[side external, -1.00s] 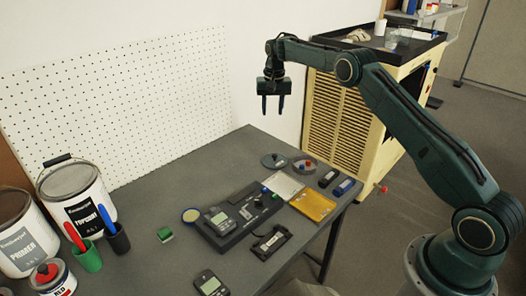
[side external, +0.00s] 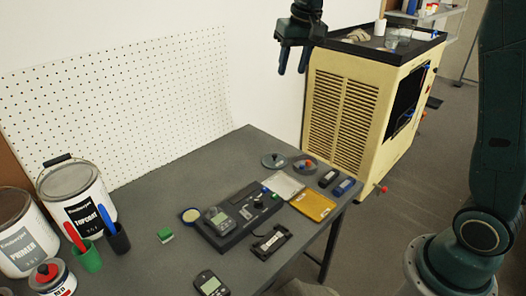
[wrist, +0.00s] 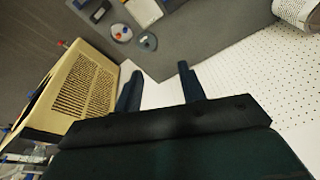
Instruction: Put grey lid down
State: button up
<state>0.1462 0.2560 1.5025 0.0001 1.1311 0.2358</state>
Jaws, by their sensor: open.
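A round grey lid with a small knob (side external: 274,160) lies flat on the table near its far corner. It also shows in the wrist view (wrist: 147,42), beyond my fingertips. Beside it is a second round grey piece (side external: 305,167) with red and blue knobs, seen too in the wrist view (wrist: 121,33). My gripper (side external: 292,68) is high above the table's far end, in front of the wall and left of the cream cabinet. Its two blue fingers are apart with nothing between them, as the wrist view (wrist: 160,72) also shows.
The cream cabinet (side external: 345,110) stands behind the table's far end. A dark device (side external: 235,215), yellow tray (side external: 313,205) and pale tray (side external: 283,185) lie on the table (side external: 165,195). Paint cans (side external: 80,200) and pen cups (side external: 88,258) stand at left. A white pegboard (side external: 120,100) stands behind.

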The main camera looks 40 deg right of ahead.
jog(key=s+a+f+n+t, duration=0.1)
jog(key=s+a+f+n, duration=0.1)
jog(key=s, duration=1.3)
jog(key=s+a+f+n+t, duration=0.1)
jog(key=s+a, duration=0.4)
jog(key=s, duration=1)
jog(key=shift+f+n+t, duration=0.4)
jog(key=shift+f+n, duration=0.05)
jog(key=shift+n, duration=0.25)
